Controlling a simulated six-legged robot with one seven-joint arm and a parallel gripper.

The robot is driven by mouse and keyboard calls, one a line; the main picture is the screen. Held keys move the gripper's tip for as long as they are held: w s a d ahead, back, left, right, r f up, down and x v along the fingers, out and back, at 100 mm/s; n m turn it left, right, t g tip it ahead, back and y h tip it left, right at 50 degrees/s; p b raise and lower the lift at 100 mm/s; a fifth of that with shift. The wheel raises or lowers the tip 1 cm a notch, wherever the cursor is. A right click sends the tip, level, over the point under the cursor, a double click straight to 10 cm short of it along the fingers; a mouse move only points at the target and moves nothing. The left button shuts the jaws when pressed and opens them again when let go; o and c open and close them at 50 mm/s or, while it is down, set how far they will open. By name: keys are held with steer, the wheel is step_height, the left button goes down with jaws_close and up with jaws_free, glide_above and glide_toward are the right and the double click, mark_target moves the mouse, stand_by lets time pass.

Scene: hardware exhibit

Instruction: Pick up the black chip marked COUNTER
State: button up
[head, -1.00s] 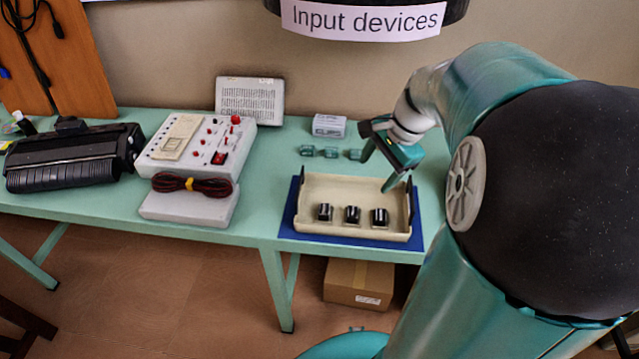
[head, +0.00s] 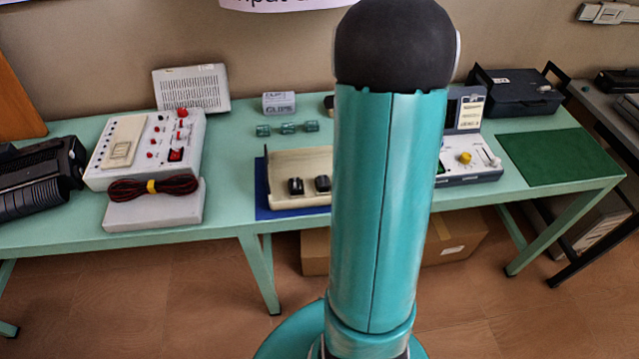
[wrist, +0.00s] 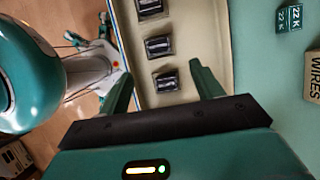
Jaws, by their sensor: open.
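Three black chips show in a row in the cream tray in the wrist view: a far one (wrist: 150,8), a middle one (wrist: 158,46) and a near one (wrist: 167,80). Their markings are too small to read, so I cannot tell which says COUNTER. My gripper (wrist: 161,72) is open, its two teal fingers on either side of the near chip in the picture; the height above it is unclear. In the head view, two chips (head: 296,186) (head: 322,184) show in the tray (head: 300,162); my arm hides the third and my gripper.
The tray stands on a blue mat (head: 262,195). Small teal blocks (head: 288,128) and a CLIPS box (head: 279,103) lie behind it. A box marked WIRES (wrist: 313,80) is right in the wrist view. A control box (head: 150,148) stands left; a green mat (head: 560,155) is clear.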

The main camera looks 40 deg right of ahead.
mark_target(323, 180)
steer(key=x, duration=0.4)
steer(key=shift+f, duration=0.2)
steer(key=x, duration=0.5)
steer(key=shift+w+a+f, duration=0.1)
steer(key=shift+a+f, duration=0.2)
steer(key=shift+a, duration=0.05)
steer(key=c, duration=1.1)
